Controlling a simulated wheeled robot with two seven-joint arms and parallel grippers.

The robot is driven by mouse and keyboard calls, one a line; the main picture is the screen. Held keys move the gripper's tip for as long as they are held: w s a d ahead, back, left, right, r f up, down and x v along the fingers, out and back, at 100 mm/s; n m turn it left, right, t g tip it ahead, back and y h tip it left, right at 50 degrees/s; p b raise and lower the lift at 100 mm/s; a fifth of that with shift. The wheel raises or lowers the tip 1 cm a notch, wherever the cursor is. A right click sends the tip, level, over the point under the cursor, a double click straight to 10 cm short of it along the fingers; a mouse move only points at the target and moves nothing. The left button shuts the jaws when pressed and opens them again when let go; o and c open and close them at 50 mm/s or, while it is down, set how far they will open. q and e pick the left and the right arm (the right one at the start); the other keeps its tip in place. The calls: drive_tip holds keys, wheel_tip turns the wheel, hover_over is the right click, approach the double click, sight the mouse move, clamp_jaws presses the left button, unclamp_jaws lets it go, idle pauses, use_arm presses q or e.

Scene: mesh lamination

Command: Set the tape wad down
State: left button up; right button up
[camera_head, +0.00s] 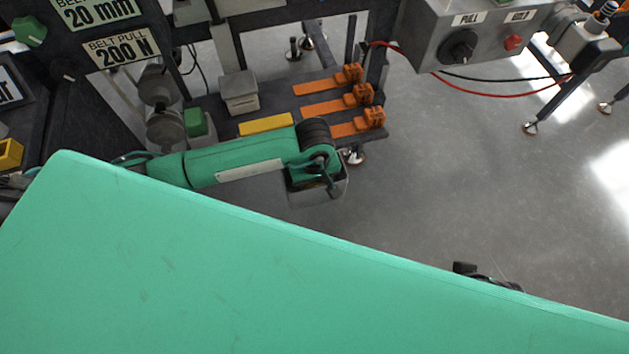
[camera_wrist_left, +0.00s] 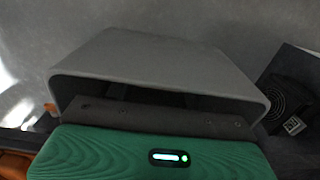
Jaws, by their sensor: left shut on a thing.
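My left arm comes in from the left in the head view, green with a dark wrist. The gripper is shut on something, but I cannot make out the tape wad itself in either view. My right gripper is not in view.
A dark rack holds several orange clamps (camera_head: 345,106), a yellow block (camera_head: 266,124) and a grey block (camera_head: 239,91). A control box (camera_head: 470,40) with red and black cables stands at upper right. A large green surface fills the foreground. Open floor (camera_head: 480,180) lies to the right.

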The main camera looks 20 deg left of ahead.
sight(315, 185)
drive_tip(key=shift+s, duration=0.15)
use_arm(q)
drive_tip(key=shift+f, duration=0.1)
drive_tip(key=o, duration=0.9)
drive_tip(key=shift+o, duration=0.2)
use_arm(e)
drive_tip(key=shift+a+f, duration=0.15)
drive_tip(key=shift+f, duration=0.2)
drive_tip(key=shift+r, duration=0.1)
use_arm(q)
drive_tip(key=shift+r, duration=0.2)
wheel_tip(315, 185, up, 12)
drive_tip(key=p, duration=0.1)
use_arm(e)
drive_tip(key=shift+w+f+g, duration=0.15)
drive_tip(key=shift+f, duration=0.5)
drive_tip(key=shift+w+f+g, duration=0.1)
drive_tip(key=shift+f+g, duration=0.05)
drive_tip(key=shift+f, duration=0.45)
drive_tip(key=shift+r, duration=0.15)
